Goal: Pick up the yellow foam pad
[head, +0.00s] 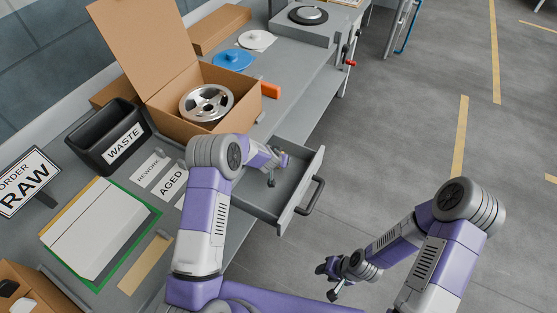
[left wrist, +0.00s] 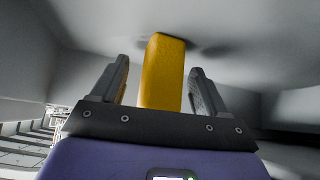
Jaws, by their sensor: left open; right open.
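The yellow foam pad (left wrist: 163,78) shows in the left wrist view as an upright-looking block inside a grey space. It lies between the two spread fingers of my left gripper (left wrist: 160,66), with a gap on both sides. In the head view my left gripper (head: 271,180) reaches down into the open drawer (head: 296,200), and I cannot make out the pad there, as the arm covers part of the drawer. My right gripper (head: 334,280) is open and empty, out over the floor in front of the bench.
The drawer's walls and its handle (head: 310,196) stand close around my left gripper. The floor at right is clear.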

